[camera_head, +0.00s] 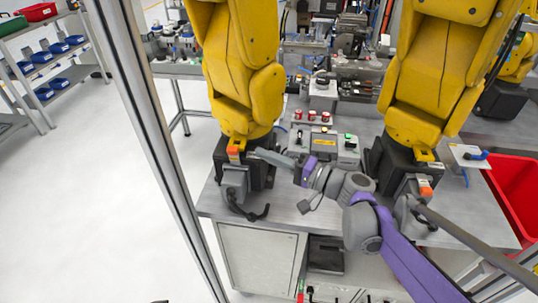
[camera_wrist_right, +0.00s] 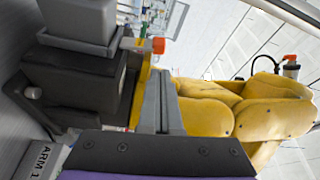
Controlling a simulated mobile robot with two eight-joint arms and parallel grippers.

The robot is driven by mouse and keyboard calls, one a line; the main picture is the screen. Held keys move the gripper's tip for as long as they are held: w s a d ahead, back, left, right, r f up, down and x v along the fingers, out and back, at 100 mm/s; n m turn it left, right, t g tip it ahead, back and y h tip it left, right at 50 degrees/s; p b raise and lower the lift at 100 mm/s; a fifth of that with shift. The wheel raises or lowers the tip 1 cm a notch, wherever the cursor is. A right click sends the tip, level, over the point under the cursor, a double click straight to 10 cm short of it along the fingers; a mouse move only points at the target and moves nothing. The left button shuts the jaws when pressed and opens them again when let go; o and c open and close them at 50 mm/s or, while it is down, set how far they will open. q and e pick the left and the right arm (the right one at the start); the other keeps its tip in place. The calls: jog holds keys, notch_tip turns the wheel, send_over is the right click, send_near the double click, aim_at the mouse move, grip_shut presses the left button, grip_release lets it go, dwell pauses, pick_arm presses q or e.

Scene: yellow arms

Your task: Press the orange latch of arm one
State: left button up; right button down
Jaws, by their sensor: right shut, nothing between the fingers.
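The orange latch (camera_head: 234,152) sits at the base of the left yellow arm (camera_head: 240,80) in the head view. The latch also shows in the right wrist view (camera_wrist_right: 158,45), above the grey fingers, with a label reading "ARM 1" (camera_wrist_right: 42,160) at the lower left. My right gripper (camera_head: 258,153) reaches in from the right, its fingers shut and empty, with the tips close to the right of the latch. In the right wrist view its fingers (camera_wrist_right: 163,100) lie below the latch, apart from it in the picture. I cannot tell the exact gap. My left gripper is not in view.
A second yellow arm (camera_head: 432,70) with its own orange latch (camera_head: 425,189) stands to the right. A control box with buttons (camera_head: 322,142) is behind my gripper. A red bin (camera_head: 515,195) is at the far right. A metal post (camera_head: 150,140) rises at the left.

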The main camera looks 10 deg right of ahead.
aim_at(234, 157)
jog(key=x, duration=0.6)
jog(key=shift+w+a, duration=0.25)
jog(key=shift+s, duration=0.2)
